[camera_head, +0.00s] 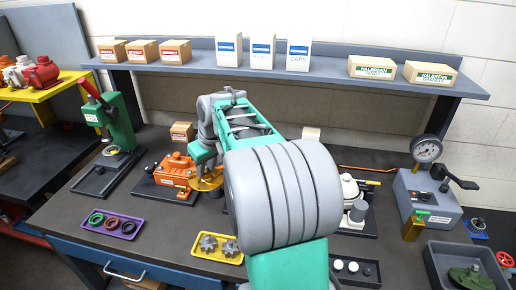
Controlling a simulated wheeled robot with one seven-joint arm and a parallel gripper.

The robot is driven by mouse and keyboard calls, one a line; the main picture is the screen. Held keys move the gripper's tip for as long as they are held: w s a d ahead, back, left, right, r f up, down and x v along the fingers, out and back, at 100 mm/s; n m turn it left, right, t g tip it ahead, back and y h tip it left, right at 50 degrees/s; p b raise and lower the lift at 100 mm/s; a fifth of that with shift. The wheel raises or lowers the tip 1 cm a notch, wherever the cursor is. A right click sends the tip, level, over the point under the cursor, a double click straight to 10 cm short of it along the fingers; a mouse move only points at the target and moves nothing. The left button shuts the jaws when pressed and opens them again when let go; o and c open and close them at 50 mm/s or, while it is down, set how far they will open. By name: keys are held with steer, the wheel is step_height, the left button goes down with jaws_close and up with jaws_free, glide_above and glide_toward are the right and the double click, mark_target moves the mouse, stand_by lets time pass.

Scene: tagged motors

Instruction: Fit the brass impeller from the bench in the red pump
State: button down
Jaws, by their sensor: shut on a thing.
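My gripper (207,172) is at the left of the bench, partly hidden by my own arm. It is shut on a flat brass-coloured round part (208,182), which looks like the brass impeller. An orange-red pump-like unit (176,170) with a white tag stands on a dark base just left of the brass part. The brass part is at its right end; I cannot tell whether they touch. A deeper red unit (42,74) stands on a yellow shelf at the far left.
A yellow tray (205,256) holds grey gear-like wheels; a purple tray (84,227) holds rings. A green press (118,125) stands left. A white unit (350,188), a gauge box (425,195) and a grey bin (436,262) stand right. A shelf (330,62) with boxes runs behind.

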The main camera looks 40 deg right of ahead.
steer(key=s+d+f+p, duration=0.1)
steer(key=d, duration=0.9)
steer(key=s+d+f, duration=0.1)
steer(key=s+d, duration=0.1)
steer(key=d, duration=0.8)
steer(key=shift+n, duration=0.3)
steer(key=f+b, duration=0.3)
steer(key=f, duration=0.1)
steer(key=shift+w+a+f, duration=0.1)
steer(key=shift+a, duration=0.15)
steer(key=shift+b, duration=0.95)
steer(key=shift+f+b, duration=2.05)
steer(key=shift+f, duration=0.7)
steer(key=c, duration=1.5)
jaws_free()
steer(key=shift+s, duration=0.2)
steer(key=o, duration=0.4)
steer(key=shift+a+f, duration=0.1)
steer(key=shift+f, duration=0.05)
